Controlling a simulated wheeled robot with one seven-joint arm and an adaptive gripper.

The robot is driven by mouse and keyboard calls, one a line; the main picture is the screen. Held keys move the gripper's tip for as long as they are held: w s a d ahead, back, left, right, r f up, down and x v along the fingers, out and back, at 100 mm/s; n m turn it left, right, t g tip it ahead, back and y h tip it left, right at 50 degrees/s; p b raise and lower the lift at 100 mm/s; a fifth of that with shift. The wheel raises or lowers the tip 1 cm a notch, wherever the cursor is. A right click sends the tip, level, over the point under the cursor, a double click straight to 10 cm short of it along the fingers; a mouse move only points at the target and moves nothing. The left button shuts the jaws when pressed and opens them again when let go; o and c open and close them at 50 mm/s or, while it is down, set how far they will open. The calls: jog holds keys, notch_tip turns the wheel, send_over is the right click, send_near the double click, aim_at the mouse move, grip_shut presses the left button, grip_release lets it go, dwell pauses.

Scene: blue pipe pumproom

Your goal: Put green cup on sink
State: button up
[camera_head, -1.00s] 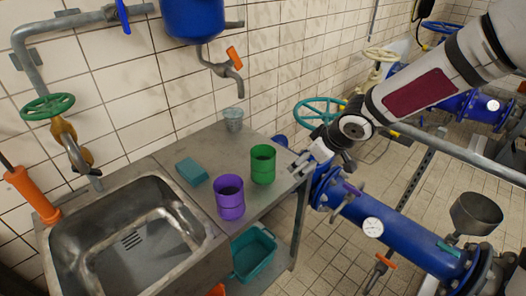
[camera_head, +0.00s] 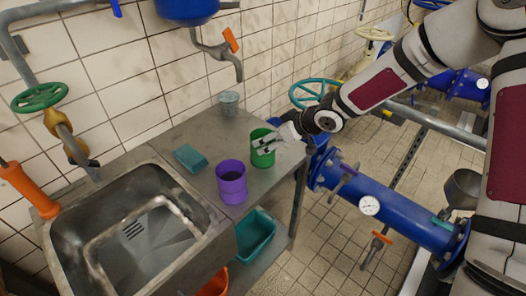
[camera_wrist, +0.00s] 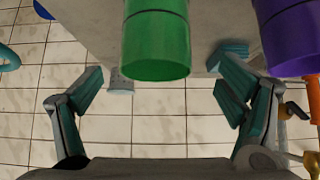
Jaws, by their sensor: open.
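The green cup (camera_head: 262,150) stands upright on the metal counter (camera_head: 190,140), right of the purple cup. It also shows in the wrist view (camera_wrist: 156,45), ahead of and between the open fingers. My gripper (camera_head: 268,146) is open at the right side of the green cup, with its fingers overlapping the cup in the head view. In the wrist view, my gripper (camera_wrist: 160,90) has a finger on each side with nothing held. The sink (camera_head: 72,225) is a metal basin at the left end of the counter, and its inside is empty.
The purple cup (camera_head: 231,182) stands close left of the green cup, between it and the sink. A teal sponge (camera_head: 191,158) and a grey cup (camera_head: 229,103) are on the counter. A teal bin (camera_head: 255,236) is below. Blue pipes (camera_head: 400,211) run at the right.

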jog(key=shift+d+x, duration=0.1)
jog(key=shift+x, duration=1.6)
jog(key=shift+d+x, duration=0.15)
jog(key=shift+x, duration=1.5)
jog(key=shift+f, duration=0.1)
jog(key=c, duration=1.4)
jog(key=shift+w, duration=0.1)
